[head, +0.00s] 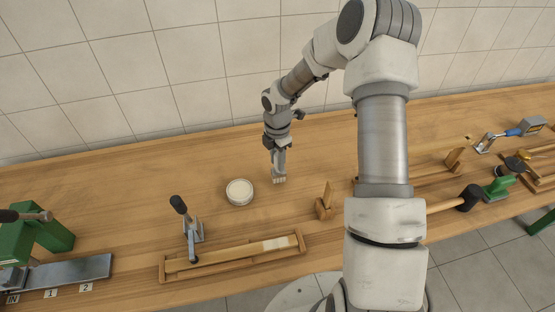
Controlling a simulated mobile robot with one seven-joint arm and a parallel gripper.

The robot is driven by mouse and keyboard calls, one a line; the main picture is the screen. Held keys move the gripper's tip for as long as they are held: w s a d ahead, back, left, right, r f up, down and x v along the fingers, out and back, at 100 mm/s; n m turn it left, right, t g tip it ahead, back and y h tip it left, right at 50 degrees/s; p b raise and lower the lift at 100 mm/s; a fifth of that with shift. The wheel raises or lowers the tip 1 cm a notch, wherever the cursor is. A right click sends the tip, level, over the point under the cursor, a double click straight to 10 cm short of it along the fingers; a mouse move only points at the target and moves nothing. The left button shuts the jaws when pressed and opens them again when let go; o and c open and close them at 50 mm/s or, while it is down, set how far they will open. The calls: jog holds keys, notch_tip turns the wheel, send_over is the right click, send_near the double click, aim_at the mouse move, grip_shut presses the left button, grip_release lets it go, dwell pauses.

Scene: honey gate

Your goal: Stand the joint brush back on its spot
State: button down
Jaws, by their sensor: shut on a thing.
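My gripper (279,168) points down over the middle of the bench, to the right of a round pale-topped pot. It is shut on what looks like the joint brush (279,180). Only a small pale lower end of the brush shows below the fingers, close to the bench top. The rest is hidden by the gripper. I cannot tell whether that end touches the wood. No marked spot for the brush can be made out.
The round pot (239,192) stands left of my gripper. A small wooden upright piece (324,204) is to the right. A long wooden fixture (215,262) with a toggle clamp (191,228) lies in front. A mallet (468,198) lies right. Bare bench surrounds the gripper.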

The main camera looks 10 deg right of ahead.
jog(key=shift+f+b, duration=0.6)
jog(key=shift+f, duration=0.3)
jog(key=c, duration=0.5)
grip_release()
jog(key=shift+r+p, duration=3.1)
jog(key=shift+r, duration=0.9)
